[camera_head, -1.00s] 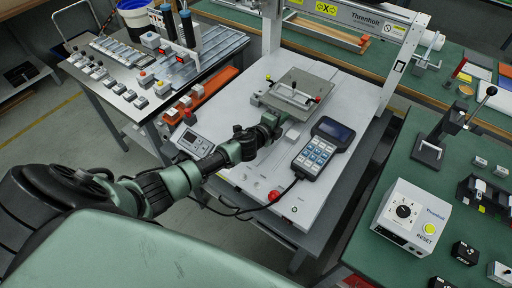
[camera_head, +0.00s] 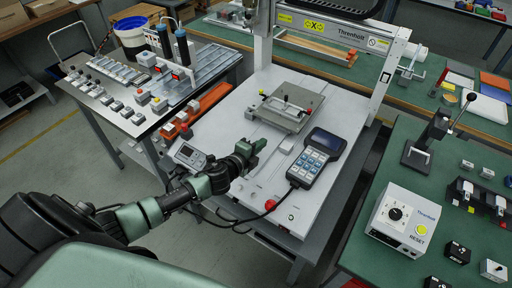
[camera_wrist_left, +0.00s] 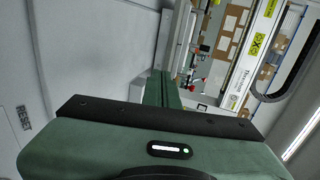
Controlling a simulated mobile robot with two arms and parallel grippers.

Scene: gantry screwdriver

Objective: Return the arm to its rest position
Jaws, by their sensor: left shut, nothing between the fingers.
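My left arm reaches in from the lower left in the head view. My left gripper (camera_head: 254,148) is shut and empty, above the white machine table, left of the handheld keypad (camera_head: 317,158). It is apart from the metal fixture plate (camera_head: 291,103) behind it. In the left wrist view the green gripper body (camera_wrist_left: 165,150) fills the lower part, with its fingers (camera_wrist_left: 163,88) together. My right gripper is not in view.
The gantry frame (camera_head: 382,75) stands at the table's back and right. A red button (camera_head: 270,204) and cable lie at the table's front edge. A controller box (camera_head: 189,155) is close to my left wrist. The Threnholt reset box (camera_head: 403,217) stands on the right bench.

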